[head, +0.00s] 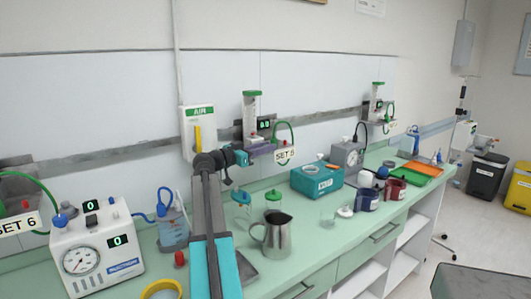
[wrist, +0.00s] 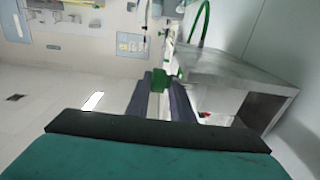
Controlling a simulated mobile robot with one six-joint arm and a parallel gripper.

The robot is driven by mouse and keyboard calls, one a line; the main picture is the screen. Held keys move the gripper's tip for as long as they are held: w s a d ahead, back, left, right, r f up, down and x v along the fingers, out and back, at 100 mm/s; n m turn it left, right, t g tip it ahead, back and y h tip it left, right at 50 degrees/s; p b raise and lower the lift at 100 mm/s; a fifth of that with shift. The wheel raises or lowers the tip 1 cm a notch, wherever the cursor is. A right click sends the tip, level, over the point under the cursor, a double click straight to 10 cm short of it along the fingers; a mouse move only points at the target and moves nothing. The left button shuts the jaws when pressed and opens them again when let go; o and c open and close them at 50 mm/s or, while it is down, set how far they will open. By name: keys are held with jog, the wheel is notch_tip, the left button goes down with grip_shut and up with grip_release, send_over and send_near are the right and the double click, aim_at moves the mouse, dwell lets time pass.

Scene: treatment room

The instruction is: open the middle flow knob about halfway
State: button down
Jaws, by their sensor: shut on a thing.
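The middle flowmeter (head: 252,108) is a clear upright tube with a green top on the wall rail. A small dark display (head: 264,124) beside it seems to read 0.0, and a SET tag (head: 285,154) hangs to its right. My gripper (head: 262,150) is at the foot of this flowmeter, and the knob is hidden there in the head view. In the wrist view my dark fingers (wrist: 162,98) are closed around the green flow knob (wrist: 162,80), which shows between their tips. The knob's turn angle cannot be told.
An AIR panel (head: 199,134) is left of the flowmeter, close to my arm. Another flowmeter (head: 378,100) is farther right. On the green counter below are a metal jug (head: 275,238), a teal box (head: 317,180) and a white gauge unit (head: 98,255).

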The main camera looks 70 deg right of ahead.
jog(key=shift+s+a+f, duration=0.15)
jog(key=shift+s+f, duration=0.1)
jog(key=c, duration=1.7)
grip_release()
jog(key=shift+r, duration=0.1)
jog(key=shift+w, duration=0.1)
jog(key=shift+a+r, duration=0.1)
jog(key=shift+b+v, duration=0.6)
jog(key=shift+v, duration=3)
